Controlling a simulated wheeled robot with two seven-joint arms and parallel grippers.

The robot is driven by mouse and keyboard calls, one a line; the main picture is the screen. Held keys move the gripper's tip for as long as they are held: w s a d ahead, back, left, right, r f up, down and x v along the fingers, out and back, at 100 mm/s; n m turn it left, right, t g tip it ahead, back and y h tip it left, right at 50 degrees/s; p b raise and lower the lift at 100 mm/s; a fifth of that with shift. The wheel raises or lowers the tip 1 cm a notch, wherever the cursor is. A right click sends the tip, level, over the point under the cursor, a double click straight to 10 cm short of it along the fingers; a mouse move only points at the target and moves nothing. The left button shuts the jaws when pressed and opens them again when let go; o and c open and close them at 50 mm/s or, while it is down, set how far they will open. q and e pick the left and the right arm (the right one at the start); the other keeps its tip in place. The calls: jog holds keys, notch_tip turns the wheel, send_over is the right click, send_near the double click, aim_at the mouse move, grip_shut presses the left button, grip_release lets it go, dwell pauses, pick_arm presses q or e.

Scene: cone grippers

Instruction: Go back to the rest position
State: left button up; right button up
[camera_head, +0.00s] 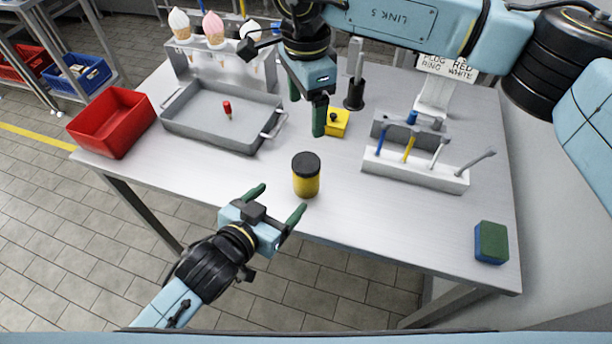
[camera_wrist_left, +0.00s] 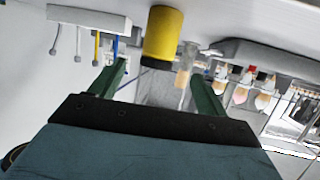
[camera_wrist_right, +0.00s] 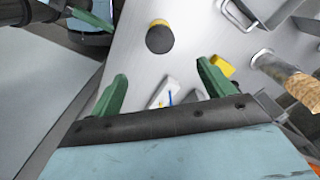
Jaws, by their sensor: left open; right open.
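My left gripper (camera_head: 278,203) is open and empty in front of the table's near edge, in the lower middle of the head view. Its two green fingers also show apart in the left wrist view (camera_wrist_left: 158,85). My right gripper (camera_head: 307,108) is open, above the middle of the table, its fingers pointing down. In the right wrist view (camera_wrist_right: 162,82) nothing is between its fingertips. A yellow jar with a black lid (camera_head: 306,184) stands upright near the table's front edge, apart from both grippers. A yellow block (camera_head: 338,122) lies just right of the right gripper in the head view.
A grey tray (camera_head: 190,133) holds a small red item (camera_head: 227,109). A red bin (camera_head: 110,122) is at the left. Ice cream cones stand in a rack (camera_head: 205,66) behind. A white tool holder (camera_head: 415,172) is at the right, and a green-blue sponge (camera_head: 491,242) lies near the right corner.

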pick_arm(q)
jog(key=shift+s+a+r, duration=0.2)
jog(key=shift+s+a, duration=0.05)
jog(key=shift+s, duration=0.1)
dwell(0.3)
